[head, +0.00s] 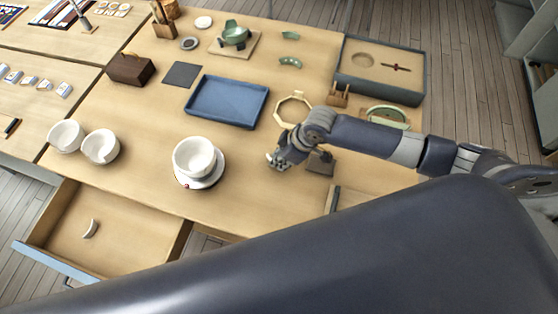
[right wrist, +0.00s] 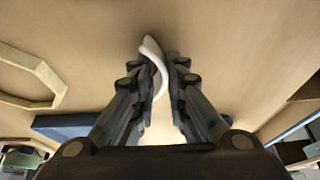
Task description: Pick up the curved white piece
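A curved white piece (right wrist: 153,65) stands between the fingertips of my right gripper (right wrist: 158,68) in the right wrist view. The fingers are close together, with the piece filling the narrow gap. In the head view my right gripper (head: 278,160) is low over the table, right of the white bowl on a saucer. A bit of white shows at its tips. I cannot tell whether the piece still touches the tabletop. Another curved white piece (head: 90,229) lies in the open drawer (head: 130,245). My left gripper is out of view.
A white bowl (head: 194,156) sits on a saucer (head: 212,181). Two white bowls (head: 66,136) (head: 100,146) stand further left. A blue tray (head: 228,101), an octagonal frame (head: 293,109) and a dark small block (head: 320,163) surround the gripper. Table between saucer and gripper is clear.

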